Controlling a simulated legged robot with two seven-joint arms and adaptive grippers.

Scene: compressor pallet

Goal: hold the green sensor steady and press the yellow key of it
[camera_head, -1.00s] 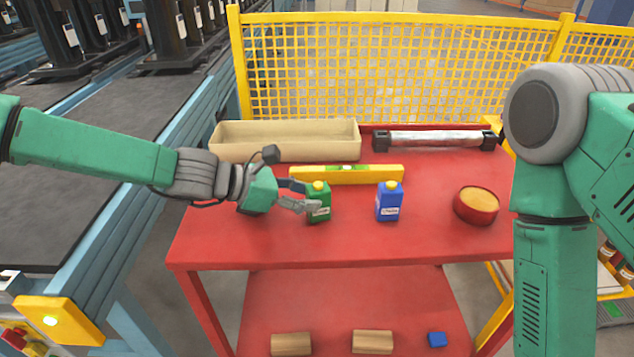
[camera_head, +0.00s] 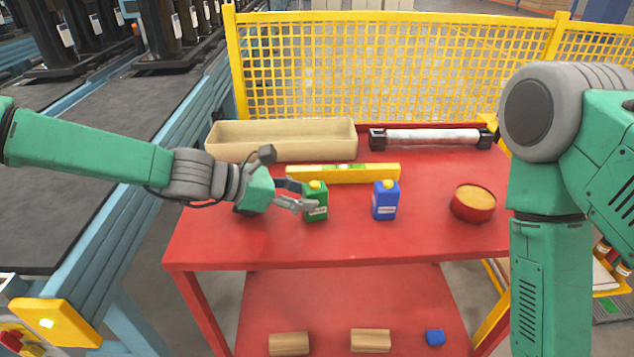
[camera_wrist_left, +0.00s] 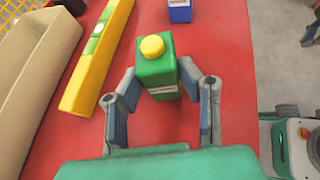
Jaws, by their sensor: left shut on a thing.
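The green sensor (camera_head: 315,205) is a small upright box with a yellow round key (camera_head: 315,185) on top. It stands on the red table (camera_head: 270,240). My left gripper (camera_head: 297,196) comes from the left and is shut on its sides. In the left wrist view the green sensor (camera_wrist_left: 158,76) sits between the two fingers (camera_wrist_left: 166,92), with the yellow key (camera_wrist_left: 152,46) uncovered. My right arm (camera_head: 550,200) hangs at the right of the head view; its gripper is out of the picture.
A blue box (camera_head: 385,201) with a yellow top stands right of the sensor. A yellow level (camera_head: 343,173) lies behind it, with a beige tray (camera_head: 282,140) and a roller (camera_head: 430,139) farther back. A round red tin (camera_head: 473,204) stands at right. Yellow mesh fencing (camera_head: 390,70) closes the back.

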